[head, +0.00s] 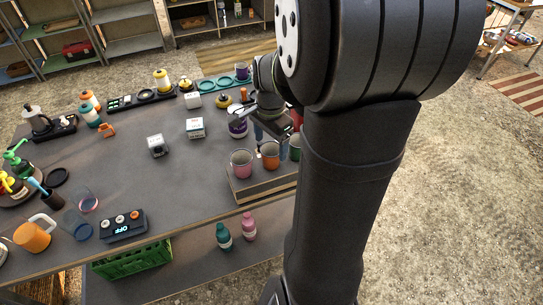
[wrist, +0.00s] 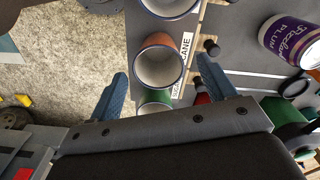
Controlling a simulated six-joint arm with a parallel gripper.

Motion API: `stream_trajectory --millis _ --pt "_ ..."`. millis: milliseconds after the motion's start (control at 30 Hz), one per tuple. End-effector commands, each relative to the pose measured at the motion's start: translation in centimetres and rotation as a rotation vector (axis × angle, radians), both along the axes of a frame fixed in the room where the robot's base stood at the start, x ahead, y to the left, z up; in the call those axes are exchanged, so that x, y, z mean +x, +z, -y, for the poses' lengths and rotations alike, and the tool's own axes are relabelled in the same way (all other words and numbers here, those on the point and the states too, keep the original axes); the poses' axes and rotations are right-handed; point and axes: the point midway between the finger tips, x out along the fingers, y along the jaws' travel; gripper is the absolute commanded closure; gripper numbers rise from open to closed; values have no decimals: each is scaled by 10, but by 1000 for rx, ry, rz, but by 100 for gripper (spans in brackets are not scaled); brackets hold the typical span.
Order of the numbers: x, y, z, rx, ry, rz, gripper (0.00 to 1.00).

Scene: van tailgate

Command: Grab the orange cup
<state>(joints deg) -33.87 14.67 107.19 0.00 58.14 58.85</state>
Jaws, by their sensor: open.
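The orange cup (head: 270,157) stands upright on a low wooden riser (head: 262,187) at the table's right end, between a pink cup (head: 241,163) and a green cup (head: 295,148). In the wrist view the orange cup (wrist: 158,66) shows from above, with a dark rim and pale, empty inside. My gripper (head: 271,136) is just above and behind the cups. In the wrist view my gripper's (wrist: 163,68) two blue fingers are spread wide, one on each side of the orange cup, with gaps and nothing held. The green cup (wrist: 155,101) is partly hidden by the gripper body.
A purple-labelled can (wrist: 291,40) stands near the cups. An orange mug (head: 33,236) is at the table's front left. Several bottles and small boxes stand on the grey table (head: 190,180); its middle front is clear. My arm hides the right side.

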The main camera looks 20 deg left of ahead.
Motion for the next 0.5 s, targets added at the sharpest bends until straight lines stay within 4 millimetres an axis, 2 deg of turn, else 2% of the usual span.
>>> stream_trajectory --millis 100,200,467,500 --pt "-1 -19 2 -2 0 -2 24" --pt "-1 -28 2 -2 0 -1 24" --pt "-1 -30 2 0 0 1 24" --pt "-1 -30 2 0 0 1 30"
